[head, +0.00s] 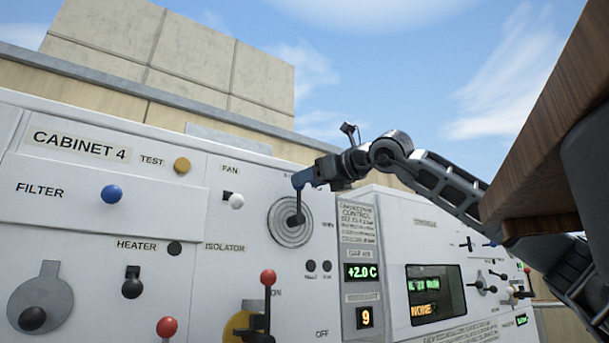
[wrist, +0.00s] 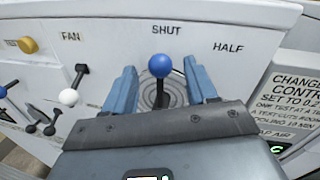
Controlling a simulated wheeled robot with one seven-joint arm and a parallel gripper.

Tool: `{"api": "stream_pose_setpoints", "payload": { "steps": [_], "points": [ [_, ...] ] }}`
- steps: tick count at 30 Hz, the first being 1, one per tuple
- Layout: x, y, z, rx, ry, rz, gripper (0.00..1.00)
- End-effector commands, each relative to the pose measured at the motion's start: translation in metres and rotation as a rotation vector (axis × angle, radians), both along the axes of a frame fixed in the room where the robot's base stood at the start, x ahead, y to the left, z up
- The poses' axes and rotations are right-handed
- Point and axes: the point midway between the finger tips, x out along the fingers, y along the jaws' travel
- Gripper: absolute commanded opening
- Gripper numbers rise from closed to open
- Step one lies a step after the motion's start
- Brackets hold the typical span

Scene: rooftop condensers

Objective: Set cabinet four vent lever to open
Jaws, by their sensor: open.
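The vent lever has a blue ball knob (wrist: 160,66) on a dark stem, over a round ringed plate (head: 290,222) on the cabinet 4 panel. In the wrist view the knob points up at the SHUT label (wrist: 166,30); HALF (wrist: 228,48) is to its right. In the head view a small label at the plate's right seems to read OPEN (head: 328,225). My gripper (wrist: 163,77) is open, with one blue finger on each side of the lever. I see gaps beside the knob. In the head view my gripper (head: 300,182) hides the knob.
The white FAN knob (head: 237,201) and yellow TEST knob (head: 182,166) are left of the plate. A red-knobbed isolator lever (head: 267,278) stands out below it. A display panel (head: 434,295) is at the right. A wooden board (head: 550,120) fills the upper right.

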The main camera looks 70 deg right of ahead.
Motion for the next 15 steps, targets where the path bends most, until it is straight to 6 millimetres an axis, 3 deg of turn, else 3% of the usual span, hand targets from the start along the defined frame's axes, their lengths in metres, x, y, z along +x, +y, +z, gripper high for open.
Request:
{"api": "stream_pose_setpoints", "payload": {
  "steps": [6, 15],
  "points": [
    [0.028, -0.010, 0.002, 0.002, -0.001, 0.001, 0.57],
    [0.038, -0.014, 0.000, 0.002, -0.001, 0.002, 0.57]
  ]
}}
